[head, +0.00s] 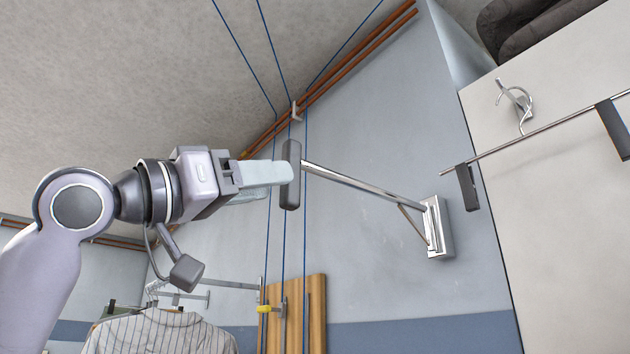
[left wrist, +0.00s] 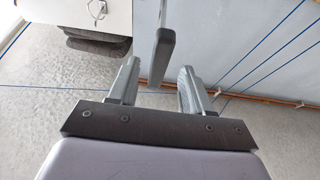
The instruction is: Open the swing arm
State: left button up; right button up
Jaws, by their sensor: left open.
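The swing arm (head: 365,185) is a chrome bar with a thin brace, running up and left from a metal wall bracket (head: 435,232). A dark grey grip (head: 291,175) sits across its free end. My left gripper (head: 278,178) is open, with its pale fingertips right at this grip. In the left wrist view the grip (left wrist: 163,50) shows in the gap between the two open fingers (left wrist: 158,76), around their tips. I see no finger closed on it and cannot tell whether one touches it. My right gripper is not in view.
A white panel (head: 560,130) with a chrome rail (head: 530,132) and dark end pieces is at the right. Blue lines (head: 306,200) run behind the grip. A striped shirt (head: 160,332) hangs at lower left, near a wooden board (head: 317,315). Copper pipes (head: 345,70) run above.

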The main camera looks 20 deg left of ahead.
aim_at(301, 176)
pick_arm(q)
jog(key=p+x, duration=0.1)
jog(key=x, duration=0.2)
jog(key=p+x, duration=0.1)
jog(key=x, duration=0.2)
jog(key=shift+s+r+p, duration=0.1)
jog(key=shift+r+p, duration=0.15)
jog(key=shift+p, duration=0.15)
jog(key=shift+w+d, duration=0.25)
jog(key=shift+w, duration=0.15)
jog(key=shift+c, duration=0.3)
grip_shut()
